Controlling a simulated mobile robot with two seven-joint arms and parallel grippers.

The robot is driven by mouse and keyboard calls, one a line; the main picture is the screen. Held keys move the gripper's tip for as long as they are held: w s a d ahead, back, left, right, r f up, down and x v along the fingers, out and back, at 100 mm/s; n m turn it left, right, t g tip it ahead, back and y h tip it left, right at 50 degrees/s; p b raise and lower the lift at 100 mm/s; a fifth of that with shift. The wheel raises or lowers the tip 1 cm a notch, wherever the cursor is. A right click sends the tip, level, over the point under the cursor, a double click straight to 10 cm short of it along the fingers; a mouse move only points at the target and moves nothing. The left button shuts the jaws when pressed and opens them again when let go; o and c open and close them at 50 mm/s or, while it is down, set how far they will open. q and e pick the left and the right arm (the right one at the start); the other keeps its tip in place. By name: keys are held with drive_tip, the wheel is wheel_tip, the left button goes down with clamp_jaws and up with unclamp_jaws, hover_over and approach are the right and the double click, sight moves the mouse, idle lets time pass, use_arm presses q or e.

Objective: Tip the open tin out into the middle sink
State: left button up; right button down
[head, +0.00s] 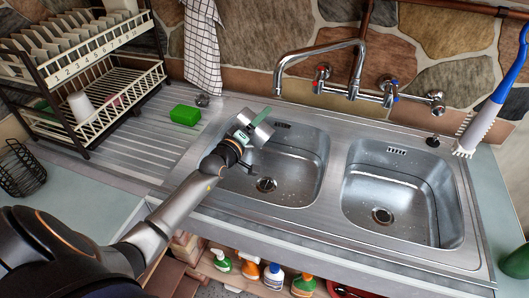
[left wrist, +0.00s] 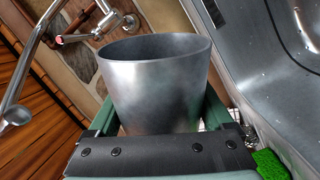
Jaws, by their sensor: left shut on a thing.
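My left gripper (head: 253,126) is shut on a plain grey metal tin (head: 264,133), above the back left part of the left sink basin (head: 284,183). In the left wrist view the tin (left wrist: 160,90) sits between the two green fingers, with its open mouth away from the palm. Its inner wall looks dark; I cannot see any contents. I cannot tell exactly how far the tin is tilted. Only two basins show; the right basin (head: 408,190) is empty, with water drops. My right gripper is not in view.
A tap (head: 320,50) arches from the wall behind the basins. A green sponge (head: 185,115) lies on the drainboard, beside a dish rack (head: 85,75) with plates and a white cup. A brush (head: 480,122) stands at the right. Bottles (head: 272,276) stand below the front edge.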

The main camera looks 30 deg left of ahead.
use_arm(q)
drive_tip(key=shift+d+r+m, duration=0.2)
drive_tip(key=shift+d+m, duration=0.45)
drive_tip(key=shift+m, duration=0.55)
drive_tip(key=shift+d+r+m, duration=0.2)
drive_tip(key=shift+d+m, duration=0.45)
drive_tip(key=shift+m, duration=0.55)
idle(1.4)
idle(0.9)
